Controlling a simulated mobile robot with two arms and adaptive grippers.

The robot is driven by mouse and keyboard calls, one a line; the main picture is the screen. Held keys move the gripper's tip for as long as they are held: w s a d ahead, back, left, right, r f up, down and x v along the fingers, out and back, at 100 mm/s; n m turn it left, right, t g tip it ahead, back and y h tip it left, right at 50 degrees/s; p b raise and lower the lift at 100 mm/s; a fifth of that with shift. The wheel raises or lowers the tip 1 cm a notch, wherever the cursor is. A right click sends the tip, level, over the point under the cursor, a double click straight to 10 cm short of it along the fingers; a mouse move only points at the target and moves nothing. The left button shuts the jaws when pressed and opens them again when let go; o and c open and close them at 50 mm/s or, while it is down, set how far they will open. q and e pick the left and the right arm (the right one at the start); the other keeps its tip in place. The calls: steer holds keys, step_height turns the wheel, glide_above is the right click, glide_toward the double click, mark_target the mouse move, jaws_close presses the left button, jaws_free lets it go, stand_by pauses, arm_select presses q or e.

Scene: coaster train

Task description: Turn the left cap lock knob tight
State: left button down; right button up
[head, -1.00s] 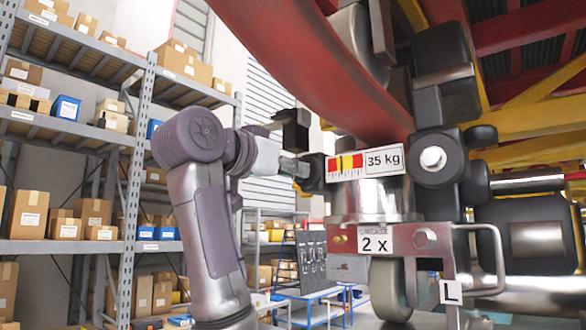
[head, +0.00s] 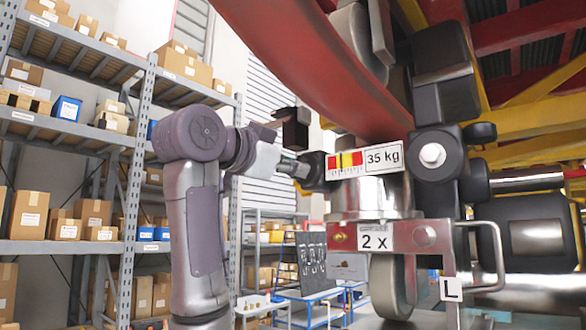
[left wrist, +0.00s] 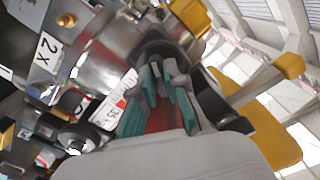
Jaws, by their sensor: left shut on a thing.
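The left cap lock knob (head: 314,172) is a dark round knob at the left end of the metal housing, beside the 35 kg label (head: 365,162). My left gripper (head: 296,168) reaches it from the left and is shut on it. In the left wrist view the teal-padded fingers of the gripper (left wrist: 160,95) close around the dark knob (left wrist: 160,52), partly hiding it. How far the knob is turned cannot be told. My right gripper is not in view.
A red curved rail (head: 320,65) runs close above my gripper. The metal bracket (head: 400,250) with a grey wheel (head: 393,285) is below the knob. Shelves with boxes (head: 70,130) stand at the left. A blue workbench (head: 320,292) is behind.

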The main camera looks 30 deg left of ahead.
arm_select(q)
steer(key=shift+m+p, duration=1.95)
steer(key=shift+m, duration=4.05)
steer(key=c, duration=1.2)
jaws_free()
